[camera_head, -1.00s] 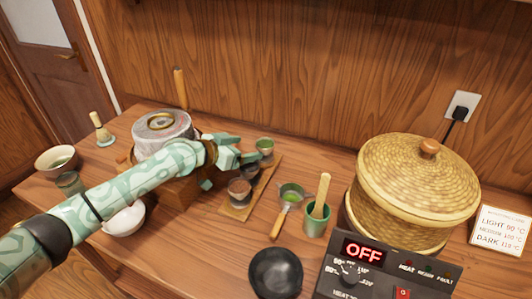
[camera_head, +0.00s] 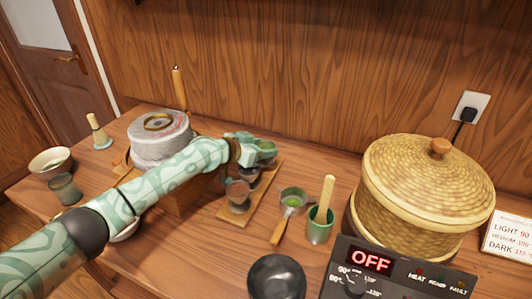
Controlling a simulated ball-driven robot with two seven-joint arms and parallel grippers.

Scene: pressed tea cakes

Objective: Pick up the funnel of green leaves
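My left gripper (camera_head: 263,153) reaches over the far end of a narrow wooden board. A small patch of green (camera_head: 266,145) shows at its fingers, where the funnel of green leaves stands; the fingers hide most of that funnel. I cannot tell whether the fingers are open or shut on it. Nearer on the board (camera_head: 233,217) stand other small cups with darker contents, the front one (camera_head: 238,191) brown. My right gripper is not in view.
A handled strainer (camera_head: 292,201) with green contents and a green cup (camera_head: 319,227) with a wooden tool stand right of the board. A black bowl (camera_head: 276,277), a woven steamer (camera_head: 420,190) and its control box (camera_head: 400,275) are nearer and right. A grey stone mill (camera_head: 160,140) stands left.

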